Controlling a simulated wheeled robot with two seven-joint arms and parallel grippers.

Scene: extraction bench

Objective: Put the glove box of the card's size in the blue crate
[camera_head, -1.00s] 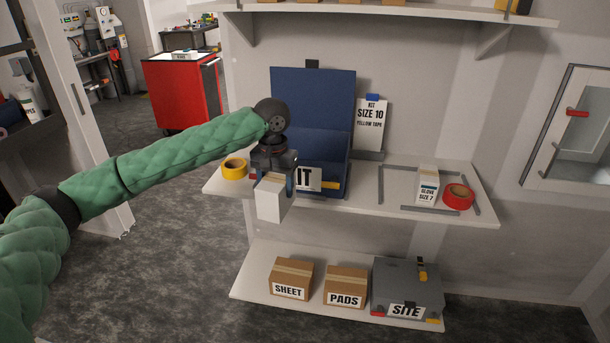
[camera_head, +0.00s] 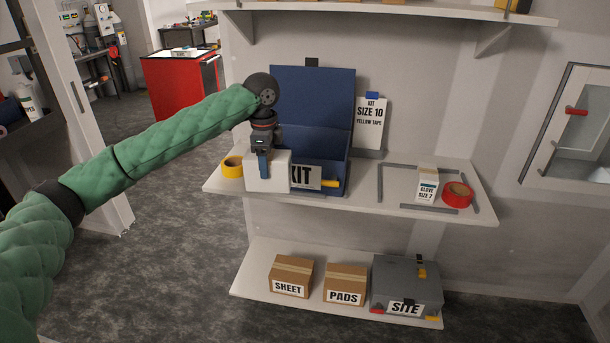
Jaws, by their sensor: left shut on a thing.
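My left gripper (camera_head: 264,168) is shut on a plain white box (camera_head: 279,174), held in front of the left part of the blue crate (camera_head: 340,172). No print shows on the box's visible faces. The crate stands on the middle shelf with its lid raised and a KIT label on its front, partly covered by the held box. The card (camera_head: 370,124) behind reads KIT, SIZE 10, YELLOW TAPE. A white box marked GLOVE SIZE 7 (camera_head: 427,184) stands upright at the shelf's right. My right gripper is not in view.
A yellow tape roll (camera_head: 232,168) lies left of the held box. A red tape roll (camera_head: 457,195) lies beside the size 7 box, near grey marking strips (camera_head: 403,168). The lower shelf holds SHEET (camera_head: 291,272) and PADS (camera_head: 345,280) cartons and a grey SITE case (camera_head: 407,282).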

